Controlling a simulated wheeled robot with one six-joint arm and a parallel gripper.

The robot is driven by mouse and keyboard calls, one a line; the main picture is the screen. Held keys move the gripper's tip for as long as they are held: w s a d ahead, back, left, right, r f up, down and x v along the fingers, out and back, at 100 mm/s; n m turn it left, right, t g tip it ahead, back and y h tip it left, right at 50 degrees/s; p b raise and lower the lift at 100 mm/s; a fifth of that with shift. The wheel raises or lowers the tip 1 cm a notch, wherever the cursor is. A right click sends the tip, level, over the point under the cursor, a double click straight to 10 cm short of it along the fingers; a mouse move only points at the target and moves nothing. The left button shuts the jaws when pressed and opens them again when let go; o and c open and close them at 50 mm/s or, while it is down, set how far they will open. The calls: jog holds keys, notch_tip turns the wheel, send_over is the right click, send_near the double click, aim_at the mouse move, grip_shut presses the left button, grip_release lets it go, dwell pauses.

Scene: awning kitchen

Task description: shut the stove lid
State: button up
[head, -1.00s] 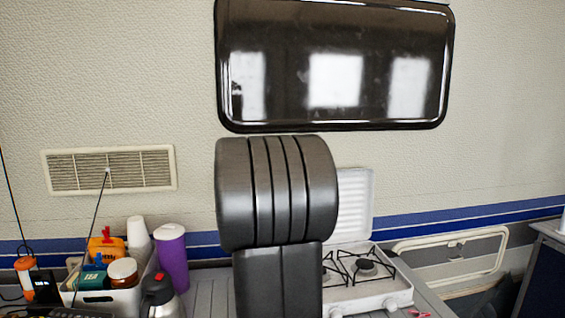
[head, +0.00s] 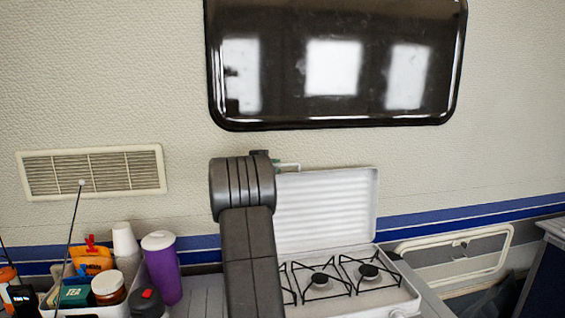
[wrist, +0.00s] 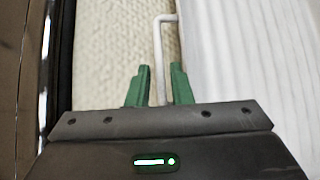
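The white stove lid (head: 325,215) stands raised behind the camp stove (head: 355,297), its ribbed inner face toward me. In the wrist view the lid (wrist: 265,60) fills the right side. A thin white wire bar (wrist: 159,50) juts left from the lid near its top left corner; it also shows in the head view (head: 289,166). My gripper (wrist: 161,72) is open, one green finger on each side of the bar as pictured; I cannot tell whether they touch it. In the head view my arm hides the stove's left part and most of the gripper.
A dark window (head: 335,70) is on the wall above. A wall vent (head: 92,172) is further left.

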aim_at(282, 165)
jog(key=shift+p+x, duration=0.8)
jog(key=shift+x, duration=1.9)
jog(key=shift+c, duration=0.3)
grip_shut()
